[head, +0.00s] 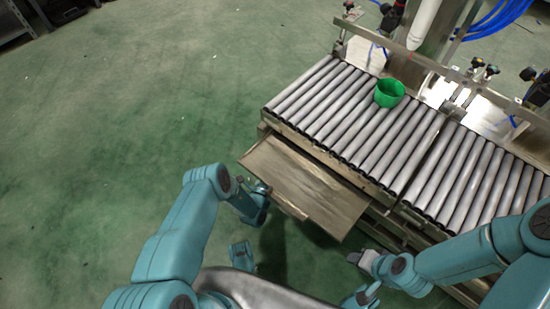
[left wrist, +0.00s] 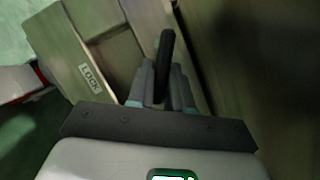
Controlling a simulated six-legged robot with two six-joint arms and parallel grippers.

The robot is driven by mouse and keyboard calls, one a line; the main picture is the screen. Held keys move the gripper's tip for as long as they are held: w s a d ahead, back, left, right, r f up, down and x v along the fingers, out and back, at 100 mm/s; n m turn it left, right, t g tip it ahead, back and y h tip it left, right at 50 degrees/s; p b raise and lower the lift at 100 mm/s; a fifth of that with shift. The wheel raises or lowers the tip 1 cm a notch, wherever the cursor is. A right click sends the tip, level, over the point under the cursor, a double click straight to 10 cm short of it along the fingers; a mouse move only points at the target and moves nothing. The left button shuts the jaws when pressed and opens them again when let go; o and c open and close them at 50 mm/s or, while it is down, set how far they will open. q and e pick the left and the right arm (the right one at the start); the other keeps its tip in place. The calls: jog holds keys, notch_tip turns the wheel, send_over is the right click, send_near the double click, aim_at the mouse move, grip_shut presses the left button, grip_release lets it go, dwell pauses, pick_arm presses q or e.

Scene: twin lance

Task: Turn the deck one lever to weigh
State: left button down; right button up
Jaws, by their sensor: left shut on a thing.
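The lever (left wrist: 166,48) is a dark, rounded handle in the left wrist view. It stands upright in the picture between the fingers of my left gripper (left wrist: 162,85), which is shut on it. A plate marked LOCK (left wrist: 90,77) is on the metal face to the left of the lever. No weigh mark is readable. In the head view my left gripper (head: 262,190) is at the left edge of the flat metal deck (head: 305,185), and the lever is too small to make out there. My right gripper (head: 358,259) is below the deck's right side, away from the lever; its jaws are unclear.
A roller conveyor (head: 350,115) runs behind the deck, with a green cup (head: 389,92) on its rollers. Metal rails and fittings (head: 480,70) stand along its far side. The green floor (head: 130,120) at the left is clear.

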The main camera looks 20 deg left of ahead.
pick_arm(q)
jog(key=shift+d+r+n, duration=0.15)
jog(key=shift+r+n, duration=0.2)
jog(key=shift+n, duration=0.25)
jog(key=shift+f+n, duration=0.1)
jog(key=shift+n, duration=0.2)
pick_arm(e)
jog(key=shift+s+r, duration=0.4)
jog(key=shift+r, duration=0.05)
pick_arm(q)
jog(key=c, duration=1.1)
grip_release()
jog(key=shift+s, duration=0.1)
